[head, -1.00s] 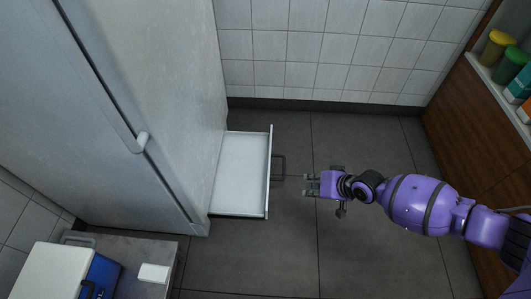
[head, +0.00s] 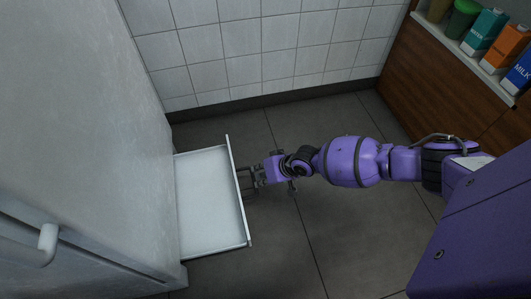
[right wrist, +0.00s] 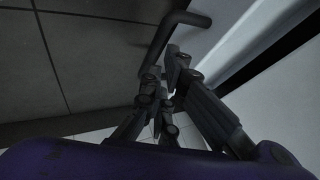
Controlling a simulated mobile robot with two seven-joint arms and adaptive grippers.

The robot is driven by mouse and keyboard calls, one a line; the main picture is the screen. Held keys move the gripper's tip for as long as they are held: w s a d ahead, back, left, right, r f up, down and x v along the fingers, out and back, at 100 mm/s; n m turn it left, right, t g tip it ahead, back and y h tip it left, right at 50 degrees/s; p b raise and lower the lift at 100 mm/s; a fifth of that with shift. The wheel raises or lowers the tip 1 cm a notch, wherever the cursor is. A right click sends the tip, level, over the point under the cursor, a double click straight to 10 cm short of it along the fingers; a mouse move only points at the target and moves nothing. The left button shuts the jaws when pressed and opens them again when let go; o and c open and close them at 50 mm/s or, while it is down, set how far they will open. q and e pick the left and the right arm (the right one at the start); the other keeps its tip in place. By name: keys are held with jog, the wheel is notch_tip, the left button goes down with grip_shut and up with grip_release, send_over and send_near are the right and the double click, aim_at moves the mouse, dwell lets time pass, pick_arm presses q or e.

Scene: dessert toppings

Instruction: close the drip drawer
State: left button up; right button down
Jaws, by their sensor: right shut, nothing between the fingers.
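The drip drawer (head: 208,205) is a shallow white tray standing out, open, from the base of the large grey fridge (head: 80,120). Its front panel (head: 238,190) faces right, toward my right arm. My right gripper (head: 250,178) is shut and empty, right at the drawer front and its dark handle. In the right wrist view the handle (right wrist: 178,28) is a bent dark bar just beyond the fingertips (right wrist: 163,68), with the white drawer front (right wrist: 212,25) beside it. I cannot tell whether the fingers touch the handle or front. My left gripper is not in view.
A white tiled wall (head: 260,50) runs behind the drawer. A wooden cabinet (head: 430,80) with jars and cartons on top stands at the upper right. The dark tiled floor (head: 270,255) around the drawer is clear.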

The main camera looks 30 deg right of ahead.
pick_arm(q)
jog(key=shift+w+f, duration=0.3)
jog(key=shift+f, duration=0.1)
pick_arm(e)
jog(key=shift+w+a+f, duration=0.15)
jog(key=shift+w+a, duration=0.2)
jog(key=shift+a, duration=0.35)
jog(key=shift+w+a+f, duration=0.1)
jog(key=shift+w+a, duration=0.2)
jog(key=shift+a, duration=0.45)
jog(key=shift+w+a+f, duration=0.15)
jog(key=shift+w+a, duration=0.2)
jog(key=shift+a, duration=0.35)
jog(key=shift+a, duration=0.1)
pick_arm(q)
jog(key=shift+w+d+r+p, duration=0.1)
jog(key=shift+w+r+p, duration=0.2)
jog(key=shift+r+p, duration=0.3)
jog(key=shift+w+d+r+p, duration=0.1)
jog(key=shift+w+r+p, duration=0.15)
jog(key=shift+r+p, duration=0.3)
pick_arm(e)
jog(key=w+a, duration=0.2)
jog(key=a, duration=0.7)
jog(key=w+a, duration=0.3)
jog(key=a, duration=0.7)
jog(key=shift+w, duration=0.3)
jog(key=shift+s+d, duration=0.1)
jog(key=shift+d, duration=0.05)
